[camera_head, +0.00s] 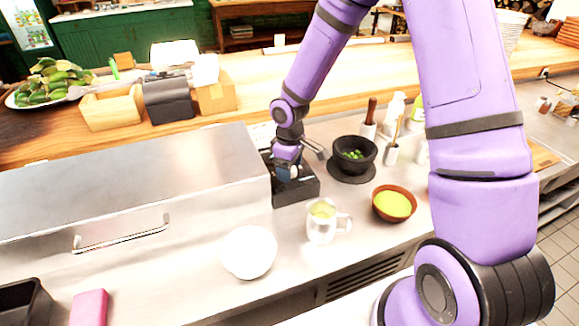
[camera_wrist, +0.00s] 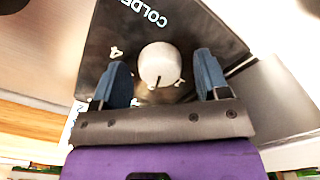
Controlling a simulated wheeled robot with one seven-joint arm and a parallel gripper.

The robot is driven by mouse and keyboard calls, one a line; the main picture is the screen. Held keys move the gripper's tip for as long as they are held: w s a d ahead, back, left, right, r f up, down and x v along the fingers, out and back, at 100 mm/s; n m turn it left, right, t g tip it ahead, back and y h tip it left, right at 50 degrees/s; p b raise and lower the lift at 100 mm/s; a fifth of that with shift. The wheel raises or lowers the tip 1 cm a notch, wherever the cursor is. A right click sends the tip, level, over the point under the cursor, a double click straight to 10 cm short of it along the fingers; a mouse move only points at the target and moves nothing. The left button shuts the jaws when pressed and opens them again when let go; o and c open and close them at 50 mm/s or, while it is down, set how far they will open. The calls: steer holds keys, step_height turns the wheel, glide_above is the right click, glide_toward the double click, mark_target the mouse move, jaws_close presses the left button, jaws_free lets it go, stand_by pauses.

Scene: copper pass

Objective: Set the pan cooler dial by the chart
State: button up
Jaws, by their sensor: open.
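The pan cooler dial is a pale round knob (camera_wrist: 158,64) on a black control panel (camera_wrist: 205,22) in the wrist view. The panel carries the word "COLDER", a 4 and what looks like a 1. A short dark mark shows at the knob's lower edge; its exact setting is hard to read. My gripper (camera_wrist: 161,62) is open, with one blue finger on each side of the knob and gaps visible. In the head view my gripper (camera_head: 288,168) is over the black control box (camera_head: 298,191), hiding the dial. A pale sheet (camera_head: 262,132) behind it may be the chart; its text is unreadable.
A steel lid with a handle (camera_head: 122,234) lies left of the control box. A wooden shelf (camera_head: 250,95) runs behind.

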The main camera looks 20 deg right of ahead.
step_height(320, 180, up, 11)
steer(key=shift+f, duration=0.15)
stand_by(0.4)
steer(key=s+d+r+m+t+h, duration=0.1)
steer(key=s+d+r+m+t, duration=0.3)
steer(key=s+r, duration=1)
steer(key=s+d+r+m, duration=0.1)
steer(key=s+r+m, duration=0.1)
steer(key=s+r, duration=0.2)
steer(key=s+d+r+m+t+y, duration=0.1)
steer(key=s+d+r+m, duration=0.1)
steer(key=s, duration=0.7)
steer(key=shift+s+r+m, duration=0.2)
steer(key=shift+r+m, duration=0.3)
steer(key=shift+r, duration=0.55)
